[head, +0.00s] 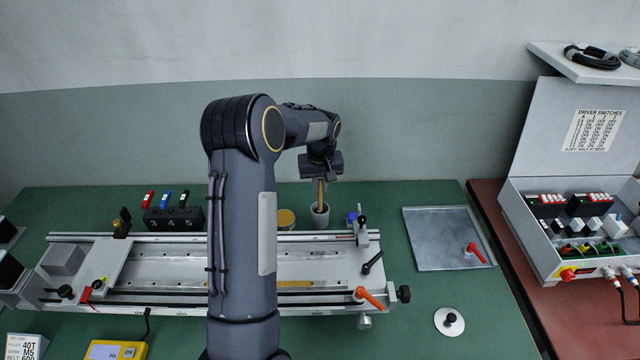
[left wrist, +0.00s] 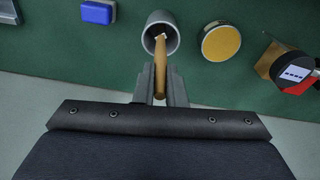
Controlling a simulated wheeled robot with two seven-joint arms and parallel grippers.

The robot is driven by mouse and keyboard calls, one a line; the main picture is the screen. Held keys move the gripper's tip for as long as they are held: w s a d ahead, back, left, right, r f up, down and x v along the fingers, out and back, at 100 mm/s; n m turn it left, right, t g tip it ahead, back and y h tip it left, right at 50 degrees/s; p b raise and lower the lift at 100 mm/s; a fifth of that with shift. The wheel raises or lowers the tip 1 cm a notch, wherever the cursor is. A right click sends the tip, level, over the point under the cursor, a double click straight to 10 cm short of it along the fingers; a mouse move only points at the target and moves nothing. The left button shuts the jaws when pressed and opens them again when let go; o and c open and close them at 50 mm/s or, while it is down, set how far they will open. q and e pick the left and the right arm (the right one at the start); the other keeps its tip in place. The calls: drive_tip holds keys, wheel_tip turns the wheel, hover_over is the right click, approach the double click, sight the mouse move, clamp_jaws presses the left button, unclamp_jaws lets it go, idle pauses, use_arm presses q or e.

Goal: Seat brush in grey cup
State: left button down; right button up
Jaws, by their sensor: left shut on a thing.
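The grey cup (head: 319,215) stands on the green mat behind the metal rail fixture, and it also shows in the left wrist view (left wrist: 176,42). The brush (head: 320,191) has a tan wooden handle. In the left wrist view the brush (left wrist: 168,84) runs from between the jaws to the cup's mouth, its far end at the opening. My left gripper (head: 320,181) is above the cup and shut on the brush; its fingers show in the left wrist view (left wrist: 160,84). How deep the brush is in the cup I cannot tell. My right gripper is not in view.
A round yellow-topped tin (head: 286,219) stands just left of the cup. A blue block (head: 352,217) is to the right, near the fixture's end post. A black block with coloured pieces (head: 174,217) is farther left. A metal tray (head: 447,238) lies right.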

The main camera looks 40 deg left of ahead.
use_arm(q)
drive_tip(key=shift+f, duration=0.2)
drive_tip(key=c, duration=1.4)
unclamp_jaws()
drive_tip(key=shift+r, duration=0.1)
